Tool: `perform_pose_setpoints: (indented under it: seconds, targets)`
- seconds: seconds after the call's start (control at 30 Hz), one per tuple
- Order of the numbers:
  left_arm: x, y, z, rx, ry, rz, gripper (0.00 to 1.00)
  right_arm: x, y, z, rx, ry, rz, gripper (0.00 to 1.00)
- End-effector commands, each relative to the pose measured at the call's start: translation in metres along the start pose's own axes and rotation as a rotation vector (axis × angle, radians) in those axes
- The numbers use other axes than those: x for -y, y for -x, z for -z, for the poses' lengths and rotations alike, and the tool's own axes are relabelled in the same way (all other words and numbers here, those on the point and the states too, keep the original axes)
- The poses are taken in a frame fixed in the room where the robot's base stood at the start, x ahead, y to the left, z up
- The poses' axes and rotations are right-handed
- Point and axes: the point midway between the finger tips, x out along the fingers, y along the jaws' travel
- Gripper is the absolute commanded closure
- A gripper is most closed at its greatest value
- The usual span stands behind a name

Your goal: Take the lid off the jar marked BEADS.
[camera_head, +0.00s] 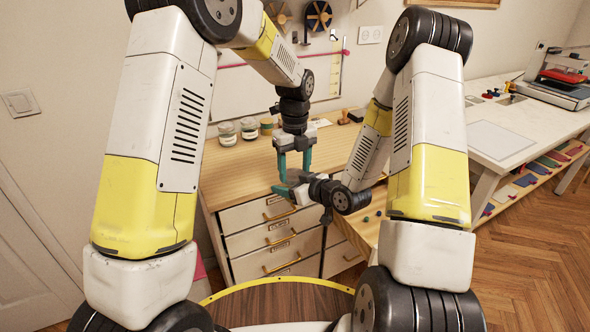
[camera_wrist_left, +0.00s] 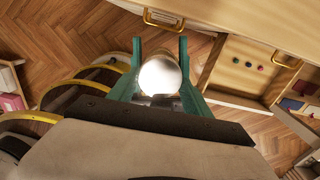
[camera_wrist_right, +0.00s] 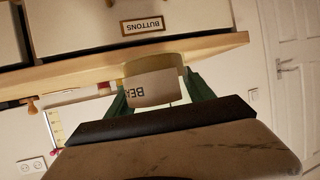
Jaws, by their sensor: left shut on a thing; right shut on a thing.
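The jar marked BEADS shows in the right wrist view (camera_wrist_right: 150,90), its label partly readable as "BE". My right gripper (camera_head: 284,190) points left in the head view and is shut around the jar's side. My left gripper (camera_head: 295,172) points down from above, just over the right one. In the left wrist view a round, shiny silver lid (camera_wrist_left: 160,76) sits between its teal fingers, and the gripper is shut on it. The jar and lid are mostly hidden by the grippers in the head view. I cannot tell whether the lid touches the jar.
Several other jars (camera_head: 227,134) stand at the back of the wooden dresser top (camera_head: 235,175). Drawers (camera_head: 272,240) face me below. Small coloured balls (camera_wrist_left: 250,62) lie to the right. A white work table (camera_head: 490,140) stands further right.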

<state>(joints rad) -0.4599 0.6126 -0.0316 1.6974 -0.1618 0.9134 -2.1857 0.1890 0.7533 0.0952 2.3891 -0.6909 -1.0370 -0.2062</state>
Motion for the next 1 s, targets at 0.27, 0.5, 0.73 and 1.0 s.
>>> perform_pose_setpoints:
  seconds: [0.27,0.5,0.73,1.0]
  targets:
    - [0.0078,0.0026,-0.0002,0.001,0.386,0.017,0.91,0.0086,-0.0014,0.0018,-0.003,0.005,0.019,1.00]
    - [0.0092,0.0034,-0.0005,-0.002,0.581,0.020,0.91,0.0107,-0.0016,0.0018,-0.003,0.006,0.024,1.00]
    - [0.0098,0.0037,-0.0003,-0.002,0.579,0.021,0.91,0.0116,-0.0015,0.0014,-0.002,0.006,0.025,1.00]
    - [0.0071,0.0030,-0.0015,-0.001,0.580,0.016,0.21,0.0080,-0.0010,0.0008,-0.001,0.004,0.017,1.00]
